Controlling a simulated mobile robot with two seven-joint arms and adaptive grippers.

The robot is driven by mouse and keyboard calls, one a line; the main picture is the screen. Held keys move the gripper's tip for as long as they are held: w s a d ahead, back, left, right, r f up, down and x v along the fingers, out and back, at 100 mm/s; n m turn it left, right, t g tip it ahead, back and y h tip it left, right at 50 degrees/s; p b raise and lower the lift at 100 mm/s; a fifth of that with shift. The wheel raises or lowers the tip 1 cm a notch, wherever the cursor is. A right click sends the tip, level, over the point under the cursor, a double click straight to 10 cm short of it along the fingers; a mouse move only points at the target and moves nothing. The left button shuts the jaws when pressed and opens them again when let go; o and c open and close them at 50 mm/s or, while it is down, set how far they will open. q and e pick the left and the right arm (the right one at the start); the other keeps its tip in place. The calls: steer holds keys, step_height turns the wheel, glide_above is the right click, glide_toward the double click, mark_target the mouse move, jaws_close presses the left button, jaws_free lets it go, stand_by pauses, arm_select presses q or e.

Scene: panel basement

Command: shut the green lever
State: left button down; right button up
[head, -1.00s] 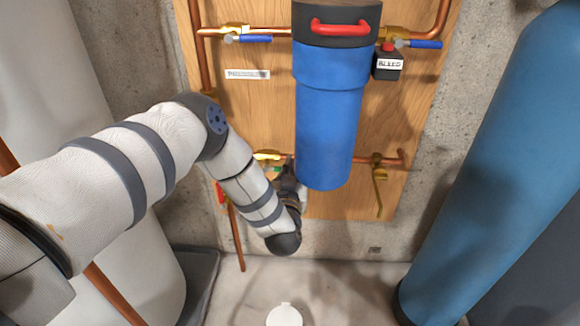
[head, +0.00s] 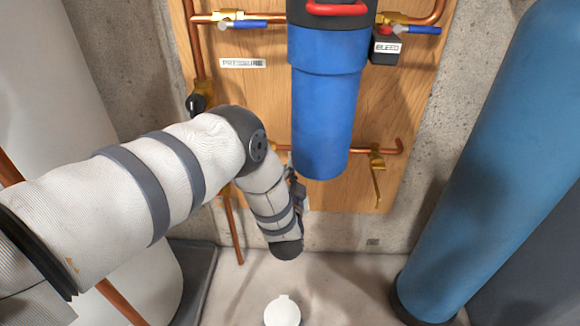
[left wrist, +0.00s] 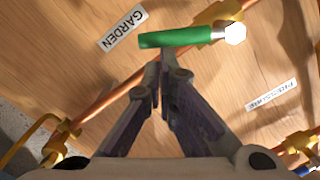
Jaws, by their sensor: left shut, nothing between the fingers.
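The green lever (left wrist: 185,37) shows in the left wrist view, just beyond my fingertips. It is joined by a metal stem to a pale hex nut at its right and lies at an angle to the copper pipe. The brass valve body (left wrist: 222,12) is behind it. My left gripper (left wrist: 160,76) is shut and empty, its tips just below the lever in the picture; I cannot tell whether they touch it. In the head view my left gripper (head: 297,190) is partly seen beside my forearm, below the blue filter housing, and the green lever is hidden. My right gripper is out of view.
The blue filter housing (head: 323,105) hangs close above my left gripper. A GARDEN label (left wrist: 122,28) is on the wooden panel (head: 395,110). A blue tank (head: 485,170) stands at right, with free floor before it.

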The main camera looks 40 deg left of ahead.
arm_select(q)
steer(key=s+a+f+m+b, duration=0.2)
steer(key=a+f+m+b, duration=0.1)
steer(key=m, duration=0.7)
steer(key=shift+a+f+m+b, duration=0.35)
steer(key=shift+f+b, duration=0.5)
steer(key=shift+f, duration=0.5)
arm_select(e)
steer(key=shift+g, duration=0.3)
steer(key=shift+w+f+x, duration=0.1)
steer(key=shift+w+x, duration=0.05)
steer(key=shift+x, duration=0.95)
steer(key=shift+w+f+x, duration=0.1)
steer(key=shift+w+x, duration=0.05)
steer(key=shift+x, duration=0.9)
arm_select(q)
steer(key=shift+s, duration=0.1)
